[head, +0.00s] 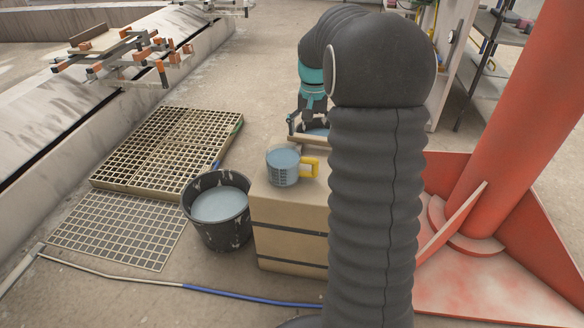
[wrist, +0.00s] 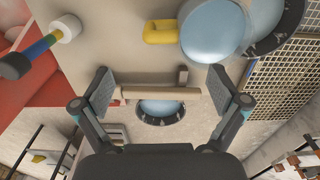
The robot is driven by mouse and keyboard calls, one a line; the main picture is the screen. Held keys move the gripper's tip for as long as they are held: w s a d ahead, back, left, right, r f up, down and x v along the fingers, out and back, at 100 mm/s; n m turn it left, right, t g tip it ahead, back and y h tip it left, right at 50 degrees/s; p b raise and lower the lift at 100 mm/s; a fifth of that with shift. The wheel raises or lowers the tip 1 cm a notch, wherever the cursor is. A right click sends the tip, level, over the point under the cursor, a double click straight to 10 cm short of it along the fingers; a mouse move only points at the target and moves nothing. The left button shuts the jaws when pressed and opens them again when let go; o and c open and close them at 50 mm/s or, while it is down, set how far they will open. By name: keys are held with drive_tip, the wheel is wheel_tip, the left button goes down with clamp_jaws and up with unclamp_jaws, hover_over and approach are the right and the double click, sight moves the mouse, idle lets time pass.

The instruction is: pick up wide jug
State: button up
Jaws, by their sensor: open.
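The wide jug looks to be the clear jug (head: 283,167) with a yellow handle, holding pale blue liquid. It stands upright on a tan box (head: 290,212), its handle to the right. In the wrist view the jug (wrist: 212,32) is at the top, right of centre, its handle pointing left. My gripper (head: 308,126) is behind the jug in the head view, apart from it. In the wrist view my gripper (wrist: 162,88) is open, its fingers wide apart with nothing held. My arm hides the right part of the box.
A black bucket (head: 218,223) of pale liquid stands left of the box. A wooden bar (wrist: 165,93) lies between my fingers in the wrist view, partly covering another dark-rimmed blue vessel (wrist: 162,109). Grates (head: 165,148) lie left; a red column (head: 515,120) stands right.

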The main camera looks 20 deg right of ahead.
hover_over(307, 172)
drive_tip(key=f, duration=0.8)
drive_tip(key=shift+d+f+b, duration=0.15)
drive_tip(key=shift+d+b, duration=0.15)
drive_tip(key=shift+d, duration=0.1)
drive_tip(key=shift+a+f, duration=0.2)
drive_tip(key=shift+f, duration=1.15)
drive_tip(key=shift+a+f, duration=0.15)
drive_tip(key=shift+f, duration=1.15)
drive_tip(key=shift+w, duration=0.1)
clamp_jaws()
